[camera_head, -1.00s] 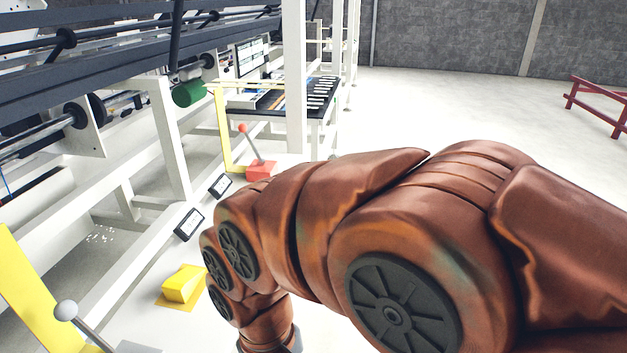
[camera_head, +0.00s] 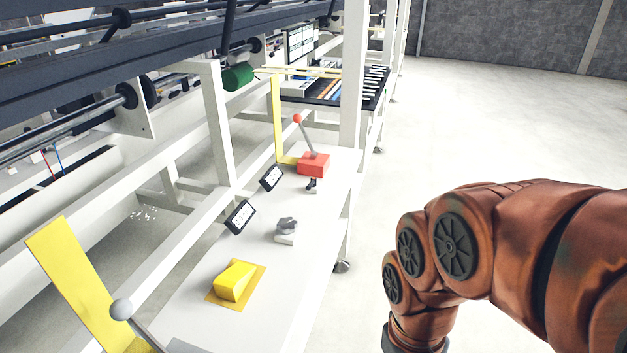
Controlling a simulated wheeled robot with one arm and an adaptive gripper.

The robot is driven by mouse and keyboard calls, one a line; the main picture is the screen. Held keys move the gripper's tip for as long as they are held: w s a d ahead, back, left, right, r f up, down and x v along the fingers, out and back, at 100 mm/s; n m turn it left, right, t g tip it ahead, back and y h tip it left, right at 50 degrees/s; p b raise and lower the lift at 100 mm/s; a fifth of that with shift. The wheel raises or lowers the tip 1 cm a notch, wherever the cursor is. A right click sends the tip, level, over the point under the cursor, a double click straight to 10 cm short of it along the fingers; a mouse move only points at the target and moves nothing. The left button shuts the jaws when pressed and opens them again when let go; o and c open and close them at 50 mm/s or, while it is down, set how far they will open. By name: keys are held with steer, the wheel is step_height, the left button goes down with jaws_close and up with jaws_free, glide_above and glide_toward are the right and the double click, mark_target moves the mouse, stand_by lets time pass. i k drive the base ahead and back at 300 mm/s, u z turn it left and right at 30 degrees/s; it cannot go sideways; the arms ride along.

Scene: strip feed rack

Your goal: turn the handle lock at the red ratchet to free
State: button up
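The red ratchet (camera_head: 313,165) stands towards the far end of the white bench shelf. Its lever (camera_head: 306,138) leans up and left and ends in a red ball. A small dark handle (camera_head: 311,185) sits just in front of the red block; I cannot tell which way it is turned. My brown arm is at the lower right, to the right of the shelf and apart from the ratchet. My gripper is below the picture's edge.
A white post (camera_head: 353,75) rises behind the ratchet. Open floor (camera_head: 480,120) lies right.

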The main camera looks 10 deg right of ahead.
mark_target(312, 182)
steer(key=z, duration=1.35)
steer(key=i, duration=0.4)
steer(key=u, duration=1.5)
steer(key=i, duration=0.5)
steer(key=u, duration=0.1)
